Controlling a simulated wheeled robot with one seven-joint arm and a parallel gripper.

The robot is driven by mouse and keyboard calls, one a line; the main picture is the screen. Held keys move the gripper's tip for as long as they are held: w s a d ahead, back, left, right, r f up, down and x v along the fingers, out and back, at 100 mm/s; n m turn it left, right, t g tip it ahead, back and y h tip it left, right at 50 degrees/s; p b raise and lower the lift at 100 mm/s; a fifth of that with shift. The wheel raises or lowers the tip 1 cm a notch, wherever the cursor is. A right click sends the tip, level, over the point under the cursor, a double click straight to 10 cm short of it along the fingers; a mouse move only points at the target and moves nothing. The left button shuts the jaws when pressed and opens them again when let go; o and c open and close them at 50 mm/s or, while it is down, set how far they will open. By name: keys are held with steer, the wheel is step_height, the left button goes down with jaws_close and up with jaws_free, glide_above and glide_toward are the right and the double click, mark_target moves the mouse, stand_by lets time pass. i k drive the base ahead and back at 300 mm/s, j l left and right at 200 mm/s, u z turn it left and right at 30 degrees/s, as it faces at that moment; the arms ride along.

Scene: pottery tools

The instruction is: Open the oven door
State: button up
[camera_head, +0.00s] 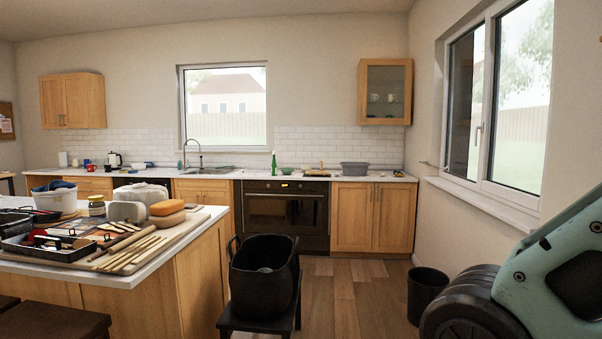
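The oven (285,213) is black with a dark glass front and a control strip along its top. It is built in under the far counter, between wooden cabinets. Its door (282,212) looks shut, with a horizontal handle near the top edge. A black pot in front covers the view of its lower part. Part of my arm shows at the lower right, well nearer than the oven. My gripper is not in view.
A black pot (262,278) stands on a dark stool (259,317) between me and the oven. An island (192,268) with pottery tools fills the left. A black bin (427,293) stands by the right wall. Wooden floor (358,297) is clear right of the stool.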

mark_target(287, 212)
steer(key=i+z, duration=0.45)
steer(key=i, duration=1.55)
steer(key=i+l+u, duration=0.1)
steer(key=i, duration=1.9)
steer(key=i+u, duration=0.2)
steer(key=i, duration=1.75)
steer(key=i+u, duration=0.4)
steer(key=i, duration=0.15)
steer(key=i+l+u, duration=0.15)
steer(key=i+u, duration=0.25)
steer(key=i, duration=0.15)
steer(key=i+l+u, duration=0.4)
steer(key=i, duration=0.15)
steer(key=i+u, duration=0.45)
steer(key=i+l+u, duration=0.15)
steer(key=i+u, duration=0.25)
